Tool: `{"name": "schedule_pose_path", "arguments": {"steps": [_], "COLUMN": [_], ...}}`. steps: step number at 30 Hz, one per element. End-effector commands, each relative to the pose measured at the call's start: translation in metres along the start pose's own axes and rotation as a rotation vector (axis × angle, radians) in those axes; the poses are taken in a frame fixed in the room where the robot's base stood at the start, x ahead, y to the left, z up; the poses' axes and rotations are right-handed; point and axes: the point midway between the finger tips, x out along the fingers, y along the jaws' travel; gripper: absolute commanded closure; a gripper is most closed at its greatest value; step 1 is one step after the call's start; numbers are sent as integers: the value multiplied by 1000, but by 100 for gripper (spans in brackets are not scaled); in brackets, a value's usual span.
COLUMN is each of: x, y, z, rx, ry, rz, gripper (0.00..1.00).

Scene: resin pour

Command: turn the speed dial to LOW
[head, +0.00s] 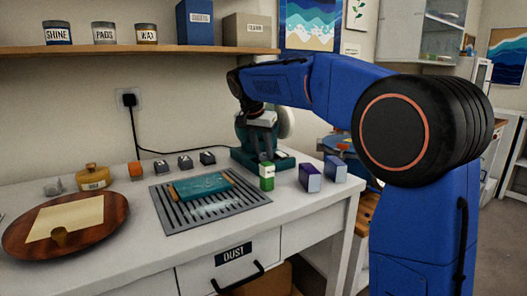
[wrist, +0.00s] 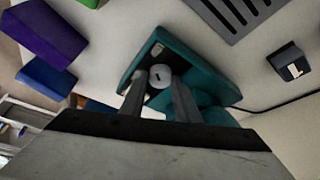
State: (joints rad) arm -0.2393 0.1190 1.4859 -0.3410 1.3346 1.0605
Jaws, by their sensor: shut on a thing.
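The teal machine (head: 248,158) stands at the back of the bench, and its base (wrist: 213,85) fills the middle of the wrist view. The speed dial (wrist: 160,74) is a round light-grey knob with a short dark mark on the base's face. My gripper (wrist: 160,92) has its two dark fingers on either side of the dial, shut on it. In the head view, my gripper (head: 262,119) reaches down over the machine; its fingertips and the dial cannot be made out there. No LOW marking is readable; a small pale patch (wrist: 157,48) sits beside the dial.
A slotted grey grate (head: 178,221) with a teal board (head: 201,187) lies in front. Several small dark blocks (head: 185,163) sit left of the machine. A black cord (head: 170,153) runs behind.

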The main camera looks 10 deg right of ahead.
Motion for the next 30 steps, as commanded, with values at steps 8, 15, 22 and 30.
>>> {"name": "schedule_pose_path", "arguments": {"steps": [8,15,22,30], "x": [0,0,0,-7], "y": [0,0,0,0], "z": [0,0,0,0], "rx": [17,17,16,16], "ry": [0,-1,-1,0], "rz": [8,8,7,6], "gripper": [93,93,53,53]}}
